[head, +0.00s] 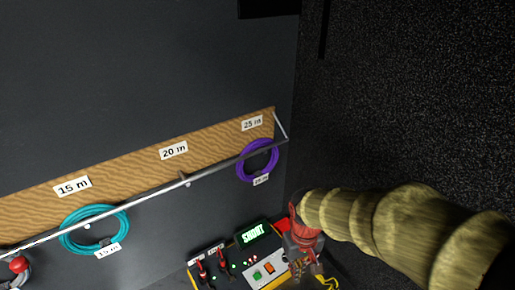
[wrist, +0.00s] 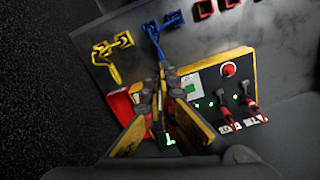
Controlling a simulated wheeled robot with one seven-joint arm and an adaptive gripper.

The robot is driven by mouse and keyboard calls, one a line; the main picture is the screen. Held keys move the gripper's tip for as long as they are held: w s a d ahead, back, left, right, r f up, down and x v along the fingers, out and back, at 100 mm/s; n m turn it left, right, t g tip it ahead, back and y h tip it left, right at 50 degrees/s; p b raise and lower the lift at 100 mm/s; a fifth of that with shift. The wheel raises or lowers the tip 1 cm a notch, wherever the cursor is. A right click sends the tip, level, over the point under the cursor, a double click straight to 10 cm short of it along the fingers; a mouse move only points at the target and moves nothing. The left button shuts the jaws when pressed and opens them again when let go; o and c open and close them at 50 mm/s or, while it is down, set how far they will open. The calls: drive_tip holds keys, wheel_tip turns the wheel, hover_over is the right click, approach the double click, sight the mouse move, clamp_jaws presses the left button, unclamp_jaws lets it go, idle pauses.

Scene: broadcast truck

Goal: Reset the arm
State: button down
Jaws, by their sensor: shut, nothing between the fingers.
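My arm, in a yellowish ribbed sleeve (head: 400,220), reaches in from the right of the head view, with a red collar at its wrist. My gripper (head: 303,264) hangs over the right end of a control panel (head: 257,262). In the wrist view my gripper (wrist: 160,84) has its dark, yellow-sided fingers drawn together, with nothing seen between them. The fingers cover part of the panel's left side in that view. I cannot tell whether the tips touch anything.
The panel has a lit green display (head: 254,235), a red knob (wrist: 229,70) and red-handled levers (wrist: 249,104). Blue (wrist: 155,38) and yellow (wrist: 108,58) cables lie beyond my fingers. Teal (head: 94,229) and purple (head: 258,160) cable coils hang on a wall rail. A dark wall stands right.

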drive_tip(key=s+d+r+m+t+b, duration=0.1)
drive_tip(key=s+d+r+t+b, duration=0.1)
drive_tip(key=r, duration=0.4)
drive_tip(key=s+d+r+m+t+b, duration=0.2)
drive_tip(key=s+d+r+t, duration=0.2)
drive_tip(key=s+d+r, duration=0.2)
drive_tip(key=shift+s+r+b, duration=0.3)
drive_tip(key=shift+s+r, duration=0.1)
drive_tip(key=shift+r, duration=0.15)
